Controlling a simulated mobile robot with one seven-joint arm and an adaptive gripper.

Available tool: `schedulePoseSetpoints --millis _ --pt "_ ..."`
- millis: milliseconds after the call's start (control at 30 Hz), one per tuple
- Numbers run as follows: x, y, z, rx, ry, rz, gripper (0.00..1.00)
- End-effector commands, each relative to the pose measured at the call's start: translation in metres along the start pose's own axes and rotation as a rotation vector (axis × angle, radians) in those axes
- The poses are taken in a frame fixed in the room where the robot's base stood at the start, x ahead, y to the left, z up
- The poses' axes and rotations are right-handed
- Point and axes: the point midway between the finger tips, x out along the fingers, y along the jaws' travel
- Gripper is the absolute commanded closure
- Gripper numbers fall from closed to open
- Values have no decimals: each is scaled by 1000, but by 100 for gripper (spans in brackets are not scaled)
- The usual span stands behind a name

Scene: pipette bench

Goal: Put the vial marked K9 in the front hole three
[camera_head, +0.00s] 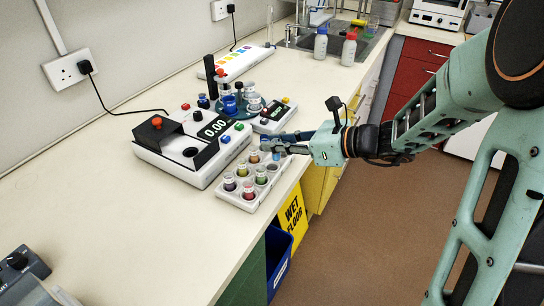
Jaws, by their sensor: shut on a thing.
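A white vial rack (222,192) lies along the front edge of the bench. It holds several small vials, among them a purple one (229,183), a red one (248,191) and a green one (261,175). Their marks are too small to read, so I cannot tell which is K9. My gripper (266,143) reaches in from the right, over the far end of the rack. Its fingers are shut on a small vial, mostly hidden by them. I cannot tell whether this vial is clear of the rack. Some far holes are partly covered by the fingers.
A white instrument (200,172) reading 0.00 stands just left of the rack. Behind it are a small display unit (272,118) and a round blue stand with cups (238,114). Two bottles, one blue-capped (321,45) and one red-capped (349,50), stand farther back.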

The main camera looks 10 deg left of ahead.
Motion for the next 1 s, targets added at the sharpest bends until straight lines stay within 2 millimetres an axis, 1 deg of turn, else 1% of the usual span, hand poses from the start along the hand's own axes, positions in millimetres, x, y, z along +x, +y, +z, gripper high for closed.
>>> schedulePoseSetpoints --millis 167,233,300,400,700,967,1000 --pt "13 0 -8 2 0 1 100" --pt "22 0 -16 4 1 2 100" --pt "25 0 -26 4 1 1 100" --pt "28 -1 -35 2 1 0 100" --pt "29 -1 -37 -1 0 -1 100" --pt "32 -1 -45 -1 0 -1 100" --pt "32 -1 -44 -1 0 -1 79"
